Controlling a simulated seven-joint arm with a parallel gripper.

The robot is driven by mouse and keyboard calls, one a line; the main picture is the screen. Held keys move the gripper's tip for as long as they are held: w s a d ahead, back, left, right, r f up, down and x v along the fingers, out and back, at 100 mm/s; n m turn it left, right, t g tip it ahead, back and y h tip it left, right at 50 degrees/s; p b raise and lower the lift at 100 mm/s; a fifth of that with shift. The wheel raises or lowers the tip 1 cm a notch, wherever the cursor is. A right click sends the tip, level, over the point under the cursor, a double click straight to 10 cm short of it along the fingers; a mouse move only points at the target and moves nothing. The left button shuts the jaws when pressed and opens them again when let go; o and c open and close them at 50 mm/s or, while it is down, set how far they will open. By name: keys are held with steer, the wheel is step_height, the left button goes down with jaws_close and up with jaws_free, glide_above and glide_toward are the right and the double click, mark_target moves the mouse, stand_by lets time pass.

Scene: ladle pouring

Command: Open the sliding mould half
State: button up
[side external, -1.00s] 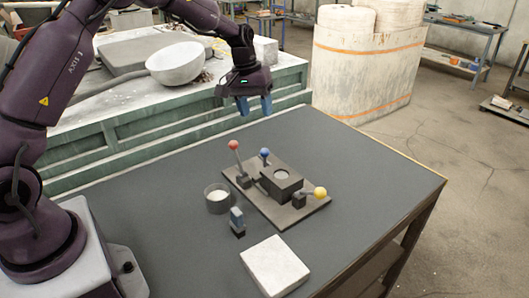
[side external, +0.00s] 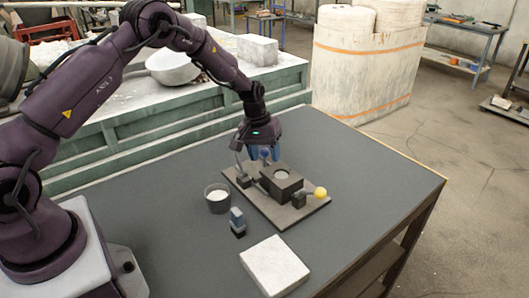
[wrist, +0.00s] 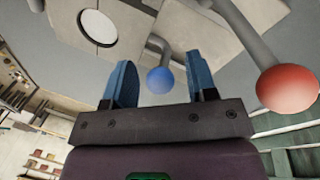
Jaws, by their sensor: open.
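The dark mould block (side external: 283,182) sits on a dark baseplate (side external: 309,211) on the table, with a pale round disc (wrist: 98,27) in its top. A blue ball knob (wrist: 160,80) on a short bent grey rod stands at the block's far side; it is partly covered by my fingers in the side view. My gripper (wrist: 160,62) is open, pointing down over the far end of the baseplate. In the wrist view the blue knob appears in the gap between the fingers; I see no grip on it. Which part of the block slides cannot be told.
A red ball lever (wrist: 288,90) stands close beside my gripper, hidden in the side view. A yellow knob (side external: 320,193) is at the near right. A cup (side external: 217,199), a small blue-grey block (side external: 237,221) and a white slab (side external: 275,266) lie nearby. The right tabletop is clear.

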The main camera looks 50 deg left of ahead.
steer(key=shift+c, duration=0.4)
jaws_close()
steer(key=a, duration=0.8)
steer(key=shift+a, duration=0.25)
steer(key=shift+o, duration=0.4)
jaws_free()
steer(key=shift+a, duration=0.1)
step_height(320, 180, up, 13)
steer(key=s+a, duration=0.1)
steer(key=shift+s+a, duration=0.25)
steer(key=shift+a, duration=0.15)
